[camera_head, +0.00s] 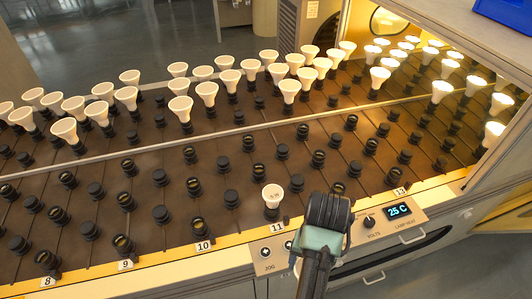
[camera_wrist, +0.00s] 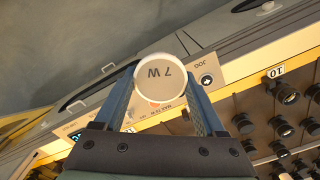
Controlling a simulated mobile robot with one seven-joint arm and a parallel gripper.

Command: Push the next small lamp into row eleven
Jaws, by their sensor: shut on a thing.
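In the wrist view, my gripper (camera_wrist: 163,92) is shut on a small round white lamp (camera_wrist: 158,72). Its face, marked "7 W", shows toward the camera; its base is hidden. In the head view, my gripper (camera_head: 325,215) is over the front edge, right of the "11" label (camera_head: 278,226), its fingertips hidden. A small white lamp (camera_head: 272,195) is upright at the front of row eleven, just left of my gripper. I cannot tell whether this is the held lamp. Dark sockets (camera_head: 258,171) continue up the row behind it, without lamps.
Larger white lamps (camera_head: 180,106) stand in the far sockets, with lit ones (camera_head: 441,90) at the right. A thin rail (camera_head: 215,133) crosses the board.

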